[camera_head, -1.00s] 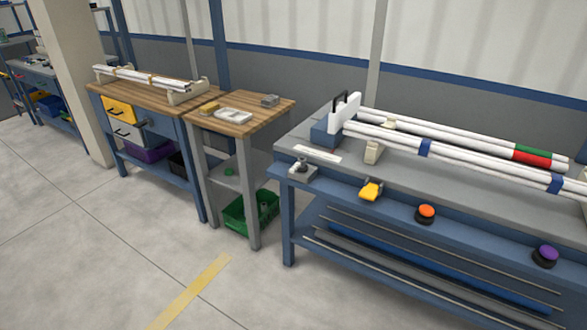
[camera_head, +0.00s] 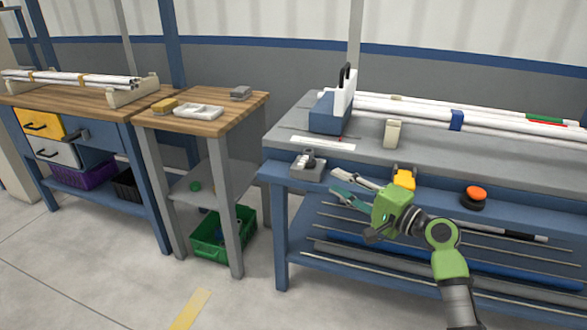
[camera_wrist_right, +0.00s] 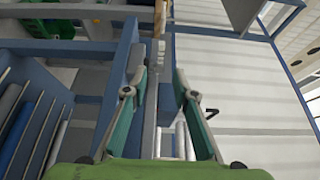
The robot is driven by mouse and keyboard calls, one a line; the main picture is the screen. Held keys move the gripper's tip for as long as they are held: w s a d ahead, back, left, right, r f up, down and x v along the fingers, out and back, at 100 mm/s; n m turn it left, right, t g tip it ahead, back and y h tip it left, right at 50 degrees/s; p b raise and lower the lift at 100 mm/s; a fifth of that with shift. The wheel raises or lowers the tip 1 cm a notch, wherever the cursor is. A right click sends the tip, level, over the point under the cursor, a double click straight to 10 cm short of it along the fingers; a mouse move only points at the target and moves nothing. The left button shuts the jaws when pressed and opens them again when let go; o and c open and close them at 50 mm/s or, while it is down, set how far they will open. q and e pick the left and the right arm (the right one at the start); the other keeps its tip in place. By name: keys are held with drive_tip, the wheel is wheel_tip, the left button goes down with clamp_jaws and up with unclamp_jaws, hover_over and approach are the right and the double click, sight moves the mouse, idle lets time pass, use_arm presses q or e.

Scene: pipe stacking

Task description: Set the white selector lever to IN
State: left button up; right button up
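I cannot clearly make out a white selector lever or an IN mark. A small grey box with a dark upright knob (camera_head: 308,162) sits at the left front corner of the grey bench; its setting is too small to read. My right gripper (camera_head: 338,187) is in front of the bench edge, just right of and below this box, apart from it. Its two fingers are spread with nothing between them. The right wrist view also shows the open fingers (camera_wrist_right: 161,82). My left gripper is not in view.
A yellow control (camera_head: 404,178) and an orange button (camera_head: 474,194) line the front ledge. White pipes (camera_head: 420,117) lie behind, near a blue block with an upright white plate (camera_head: 342,97). A wooden side table (camera_head: 225,120) stands left. The floor in front is open.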

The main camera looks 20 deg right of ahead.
sight(305, 164)
drive_tip(key=b+x, duration=0.1)
drive_tip(key=x, duration=1.2)
drive_tip(key=shift+w+a+r, duration=0.15)
drive_tip(key=shift+w+a, duration=0.05)
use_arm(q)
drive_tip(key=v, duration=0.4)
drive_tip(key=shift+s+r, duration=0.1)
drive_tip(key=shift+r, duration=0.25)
use_arm(e)
clamp_jaws()
